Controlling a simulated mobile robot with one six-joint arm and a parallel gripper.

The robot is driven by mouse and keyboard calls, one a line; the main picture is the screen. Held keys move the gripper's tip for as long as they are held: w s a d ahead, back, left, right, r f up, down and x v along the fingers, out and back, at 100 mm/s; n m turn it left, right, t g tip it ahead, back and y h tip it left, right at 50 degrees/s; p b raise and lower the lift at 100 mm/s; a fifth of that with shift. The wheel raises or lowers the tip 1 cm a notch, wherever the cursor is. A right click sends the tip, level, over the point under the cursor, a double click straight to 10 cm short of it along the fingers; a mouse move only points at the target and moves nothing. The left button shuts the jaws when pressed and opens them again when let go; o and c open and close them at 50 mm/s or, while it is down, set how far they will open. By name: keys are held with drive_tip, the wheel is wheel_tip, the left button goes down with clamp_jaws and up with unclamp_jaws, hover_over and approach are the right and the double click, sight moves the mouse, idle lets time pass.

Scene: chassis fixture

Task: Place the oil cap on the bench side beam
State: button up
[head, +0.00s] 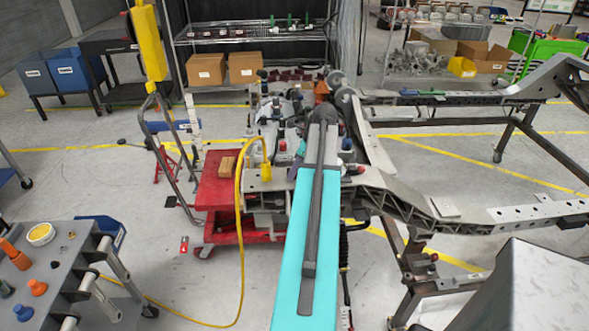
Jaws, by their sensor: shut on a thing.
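My turquoise arm reaches forward from the bottom centre, and its grey wrist joints show near the engine. The jaws are hidden behind the arm and wrist, so I cannot see what is between them. I cannot pick out the oil cap with certainty. A long grey chassis beam (400,203) runs right from behind my arm, along the near side of the frame. I take it for the bench side beam.
A red cart (217,188) and yellow hose (239,255) lie left of my arm. A grey box-like surface (525,290) fills the lower right.

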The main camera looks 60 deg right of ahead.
drive_tip(key=shift+f, duration=0.3)
drive_tip(key=o, duration=1.2)
drive_tip(key=shift+c, duration=0.2)
drive_tip(key=shift+r, duration=0.2)
drive_tip(key=b+v, duration=0.2)
drive_tip(key=v, duration=1)
drive_tip(key=shift+f, duration=0.1)
